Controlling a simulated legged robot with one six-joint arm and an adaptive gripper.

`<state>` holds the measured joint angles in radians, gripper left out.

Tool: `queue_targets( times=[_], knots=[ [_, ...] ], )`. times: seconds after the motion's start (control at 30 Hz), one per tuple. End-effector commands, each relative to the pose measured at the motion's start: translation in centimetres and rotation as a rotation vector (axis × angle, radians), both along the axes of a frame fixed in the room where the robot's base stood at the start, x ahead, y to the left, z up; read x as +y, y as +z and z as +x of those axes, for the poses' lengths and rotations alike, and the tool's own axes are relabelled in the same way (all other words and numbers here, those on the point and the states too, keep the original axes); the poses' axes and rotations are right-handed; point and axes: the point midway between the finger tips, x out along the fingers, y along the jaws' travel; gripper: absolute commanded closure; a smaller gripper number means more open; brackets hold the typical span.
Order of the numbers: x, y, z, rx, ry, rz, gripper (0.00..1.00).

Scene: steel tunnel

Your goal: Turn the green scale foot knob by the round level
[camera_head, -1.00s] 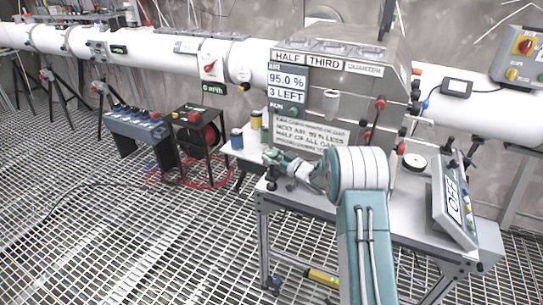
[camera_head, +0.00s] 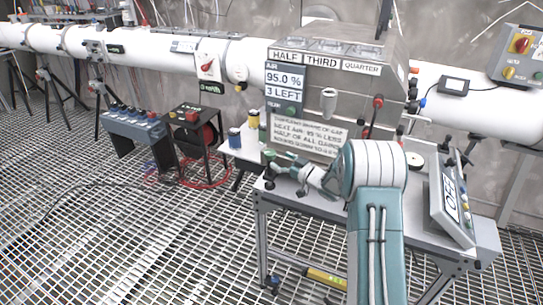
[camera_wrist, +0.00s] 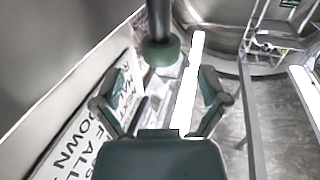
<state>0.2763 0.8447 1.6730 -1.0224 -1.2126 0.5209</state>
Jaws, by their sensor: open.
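A green knob (camera_wrist: 160,50) on the end of a dark rod shows at the top middle of the wrist view. My gripper (camera_wrist: 162,88) is open below it in that picture, one green finger to each side. Nothing shows held between the fingers, and I cannot tell whether they touch the knob. In the head view my gripper (camera_head: 274,168) is at the lower left corner of the steel cabinet (camera_head: 350,90), above the table's left end.
A lettered sign (camera_head: 308,136) is close beside my gripper; it fills the left of the wrist view. The steel table (camera_head: 390,222) carries a tilted OFF panel (camera_head: 450,205) at right. Blue and yellow jars (camera_head: 235,139) stand left. The grating floor is open at front left.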

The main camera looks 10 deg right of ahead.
Motion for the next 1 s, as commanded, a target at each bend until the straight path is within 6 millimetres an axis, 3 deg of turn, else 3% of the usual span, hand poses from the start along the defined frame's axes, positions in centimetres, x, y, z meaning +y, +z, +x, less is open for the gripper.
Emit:
queue_targets(
  times=[0.2, 0.4, 0.87, 1.0],
  knots=[
    [-2.8, 0.0, -3.5, 0.000, -0.002, 0.000, 0.07],
    [-4.0, -0.1, -5.2, 0.002, 0.000, 0.001, 0.07],
    [-4.1, -0.1, -5.4, 0.000, 0.001, 0.000, 0.07],
    [-4.1, 1.3, -5.1, 0.002, -0.037, -0.033, 0.07]
  ],
)
